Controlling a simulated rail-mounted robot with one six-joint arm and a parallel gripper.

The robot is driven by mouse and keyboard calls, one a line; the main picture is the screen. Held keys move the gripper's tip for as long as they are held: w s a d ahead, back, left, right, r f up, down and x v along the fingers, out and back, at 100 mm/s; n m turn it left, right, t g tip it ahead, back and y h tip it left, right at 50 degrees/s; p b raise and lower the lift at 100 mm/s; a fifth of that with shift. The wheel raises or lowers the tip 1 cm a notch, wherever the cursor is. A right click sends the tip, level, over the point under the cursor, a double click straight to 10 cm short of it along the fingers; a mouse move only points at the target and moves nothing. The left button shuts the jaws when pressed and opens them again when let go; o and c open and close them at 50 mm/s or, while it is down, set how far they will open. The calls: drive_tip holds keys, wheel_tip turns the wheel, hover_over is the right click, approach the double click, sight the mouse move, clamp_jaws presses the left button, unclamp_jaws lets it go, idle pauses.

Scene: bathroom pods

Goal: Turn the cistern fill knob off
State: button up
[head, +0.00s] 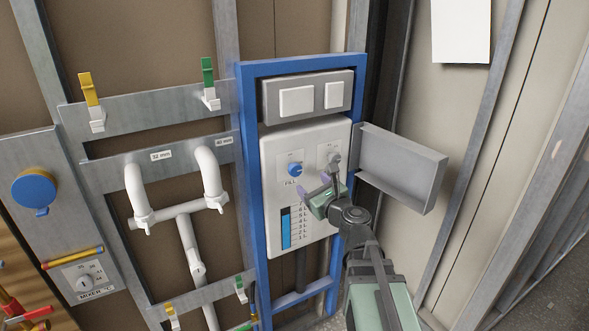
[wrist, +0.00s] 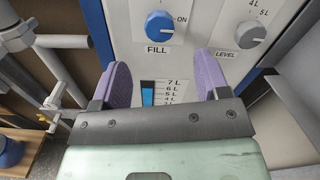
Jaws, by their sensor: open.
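The blue cistern fill knob (head: 295,170) is on the white cistern panel (head: 272,150), above the label FILL. In the wrist view the fill knob (wrist: 160,26) has ON printed to its right; I cannot tell its pointer direction for sure. My gripper (head: 334,188) is open and empty, in front of the panel, to the lower right of the knob in the head view. In the wrist view my gripper's (wrist: 163,72) two purple fingers point at the panel below the knob, one on each side, apart from it.
A grey LEVEL knob (wrist: 250,32) sits right of the fill knob. Below is a level gauge (head: 286,228), partly blue. A grey hinged door (head: 403,170) stands open at right. A blue frame (head: 247,150) surrounds the panel; flush buttons (head: 297,101) sit above.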

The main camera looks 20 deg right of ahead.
sight(296, 170)
drive_tip(key=w, duration=0.3)
drive_tip(key=w+a, duration=0.1)
drive_tip(key=w, duration=0.3)
drive_tip(key=w+a, duration=0.1)
drive_tip(key=w, duration=0.2)
drive_tip(key=shift+w+a, duration=0.1)
drive_tip(key=shift+w, duration=0.25)
drive_tip(key=c, duration=0.9)
